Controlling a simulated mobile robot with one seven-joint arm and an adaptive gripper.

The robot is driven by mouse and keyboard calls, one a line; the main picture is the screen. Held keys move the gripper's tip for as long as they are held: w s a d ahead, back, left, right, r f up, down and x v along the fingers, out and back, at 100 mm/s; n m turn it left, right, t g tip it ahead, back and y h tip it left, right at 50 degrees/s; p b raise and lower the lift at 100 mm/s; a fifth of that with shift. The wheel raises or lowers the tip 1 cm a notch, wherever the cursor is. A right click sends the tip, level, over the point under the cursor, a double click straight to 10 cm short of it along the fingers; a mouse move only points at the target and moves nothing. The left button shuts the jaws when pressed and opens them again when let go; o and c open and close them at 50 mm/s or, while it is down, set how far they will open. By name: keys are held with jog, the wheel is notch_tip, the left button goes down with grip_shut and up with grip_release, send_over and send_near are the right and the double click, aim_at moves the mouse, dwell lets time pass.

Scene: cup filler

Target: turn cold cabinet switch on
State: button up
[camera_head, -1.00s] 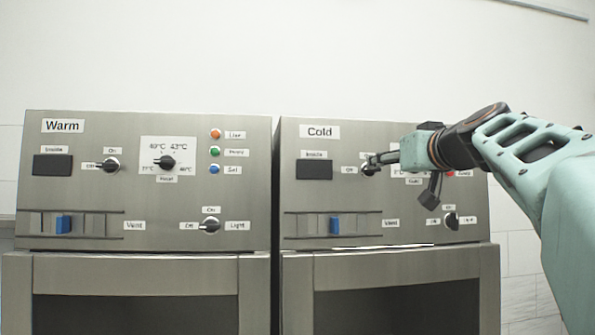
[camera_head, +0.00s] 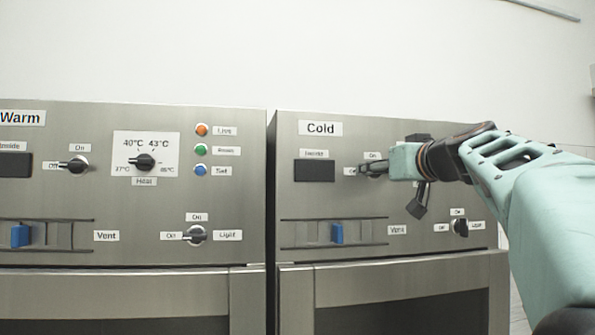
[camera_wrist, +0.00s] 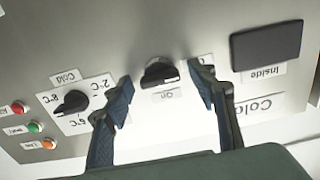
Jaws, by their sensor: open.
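The cold cabinet (camera_head: 450,262) stands at the right in the head view, under a "Cold" label (camera_head: 320,128). In the wrist view its black on/off knob (camera_wrist: 159,73) shows upside down, with the "On" label (camera_wrist: 167,95) beside it. The knob's grip bar lies roughly across the picture, toward a label partly covered by one finger. My gripper (camera_wrist: 162,84) is open, with one finger on each side of the knob; contact cannot be told.
The cold light knob (camera_head: 461,228) and blue vent slider (camera_head: 337,233) are lower on the panel. In the wrist view, a temperature dial (camera_wrist: 72,102) and coloured lamps (camera_wrist: 34,127) lie to the left. The warm cabinet (camera_head: 235,180) stands alongside, across a narrow gap.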

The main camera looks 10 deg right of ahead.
jog(key=shift+c, duration=0.6)
jog(key=c, duration=1)
jog(key=shift+c, duration=0.2)
jog(key=shift+s+m+p, duration=0.1)
jog(key=shift+m+p, duration=0.95)
jog(key=shift+m, duration=7.95)
